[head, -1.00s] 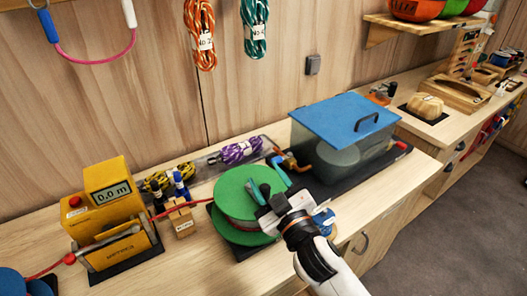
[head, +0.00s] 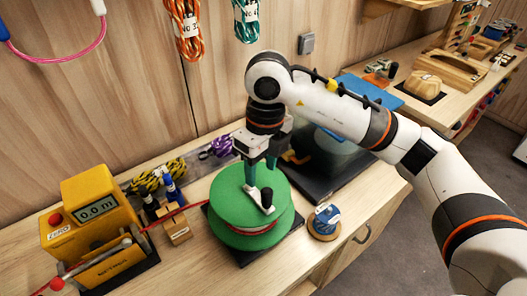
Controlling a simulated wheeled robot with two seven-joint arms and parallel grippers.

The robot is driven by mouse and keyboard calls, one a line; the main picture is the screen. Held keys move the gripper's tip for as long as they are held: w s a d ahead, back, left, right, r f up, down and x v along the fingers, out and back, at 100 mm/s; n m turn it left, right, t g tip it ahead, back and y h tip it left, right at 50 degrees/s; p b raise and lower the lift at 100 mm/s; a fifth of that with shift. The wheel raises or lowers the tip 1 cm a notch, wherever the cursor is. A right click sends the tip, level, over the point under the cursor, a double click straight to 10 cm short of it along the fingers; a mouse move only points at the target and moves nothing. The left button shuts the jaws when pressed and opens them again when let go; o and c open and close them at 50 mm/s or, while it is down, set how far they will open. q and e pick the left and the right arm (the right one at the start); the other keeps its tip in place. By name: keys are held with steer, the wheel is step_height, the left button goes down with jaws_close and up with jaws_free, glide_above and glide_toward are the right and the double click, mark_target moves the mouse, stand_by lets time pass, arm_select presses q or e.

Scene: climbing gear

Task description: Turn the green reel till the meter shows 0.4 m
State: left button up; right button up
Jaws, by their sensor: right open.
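The green reel (head: 230,205) lies flat on a dark base on the bench. A grey crank with a black knob (head: 267,198) sits on its top. A red cord runs left from the reel to the yellow meter (head: 100,195), whose display (head: 97,210) reads 0.0 m. My right gripper (head: 261,178) points down over the reel's top, its teal fingers apart and nothing seen between them. The fingers are behind the knob in the picture; I cannot tell whether they touch the crank. My left gripper is out of view.
A small blue spool (head: 326,217) stands right of the reel. A wooden block (head: 176,228) and blue-capped bottles are on its left. My right arm partly covers the blue-lidded box (head: 357,88) behind. Coiled ropes (head: 186,28) hang on the wall.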

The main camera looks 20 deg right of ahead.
mark_target(267, 191)
steer(key=shift+w+d+r+h, duration=0.1)
steer(key=shift+d+r+h, duration=0.1)
steer(key=shift+d, duration=0.15)
steer(key=shift+w+d+r+h, duration=0.1)
steer(key=shift+d+h, duration=0.1)
steer(key=shift+d, duration=0.1)
steer(key=shift+d+f, duration=0.1)
steer(key=shift+f, duration=0.1)
step_height(267, 191, down, 10)
steer(key=p, duration=0.3)
steer(key=shift+s+f+p, duration=0.15)
steer(key=shift+f+p, duration=0.05)
steer(key=shift+p, duration=0.2)
steer(key=shift+f, duration=0.55)
